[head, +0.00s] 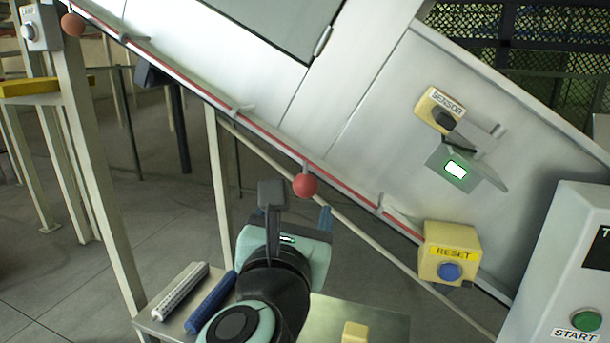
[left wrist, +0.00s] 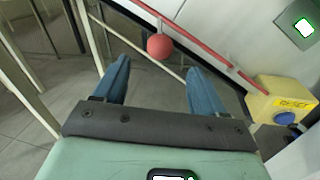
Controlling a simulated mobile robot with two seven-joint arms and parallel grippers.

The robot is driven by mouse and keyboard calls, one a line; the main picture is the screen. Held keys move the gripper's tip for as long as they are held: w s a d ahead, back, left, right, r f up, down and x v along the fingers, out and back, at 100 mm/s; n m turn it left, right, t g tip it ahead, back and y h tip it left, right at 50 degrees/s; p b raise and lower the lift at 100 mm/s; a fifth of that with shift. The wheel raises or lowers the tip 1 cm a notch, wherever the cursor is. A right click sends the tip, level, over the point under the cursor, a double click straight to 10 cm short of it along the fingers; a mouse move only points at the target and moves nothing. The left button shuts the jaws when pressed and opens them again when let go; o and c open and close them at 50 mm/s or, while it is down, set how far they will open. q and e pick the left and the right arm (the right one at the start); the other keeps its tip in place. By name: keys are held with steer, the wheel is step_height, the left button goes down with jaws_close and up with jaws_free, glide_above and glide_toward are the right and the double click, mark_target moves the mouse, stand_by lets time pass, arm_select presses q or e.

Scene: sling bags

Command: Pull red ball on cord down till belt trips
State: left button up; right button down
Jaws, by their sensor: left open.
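A red ball (head: 305,185) hangs on a short stem just under the red cord (head: 265,137), which runs along the sloping conveyor side. The ball also shows in the left wrist view (left wrist: 160,46), beyond the fingertips and between their lines. My left gripper (head: 296,212) is open and empty, its blue fingers apart. In the left wrist view the two fingers (left wrist: 157,75) point toward the ball without visibly touching it. A second red ball (head: 73,24) hangs at the upper left. My right gripper is not in view.
A yellow RESET box (head: 449,253) with a blue button sits right of the ball. A yellow SENSOR box (head: 440,109) is above it. A START panel (head: 575,270) stands at the right. A low metal table (head: 375,318) with ribbed rollers is below.

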mark_target(307, 181)
arm_select(q)
steer(key=w+p, duration=0.1)
steer(key=w, duration=0.2)
steer(key=w+d+p, duration=0.1)
steer(key=w, duration=0.3)
steer(key=w+p, duration=0.1)
steer(key=w, duration=0.3)
steer(key=shift+d+r, duration=0.1)
steer(key=shift+d, duration=0.1)
steer(key=shift+w, duration=0.55)
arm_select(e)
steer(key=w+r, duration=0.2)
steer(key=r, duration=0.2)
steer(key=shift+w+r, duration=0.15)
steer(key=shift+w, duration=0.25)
arm_select(q)
steer(key=shift+s, duration=0.1)
jaws_close()
steer(key=shift+f, duration=0.2)
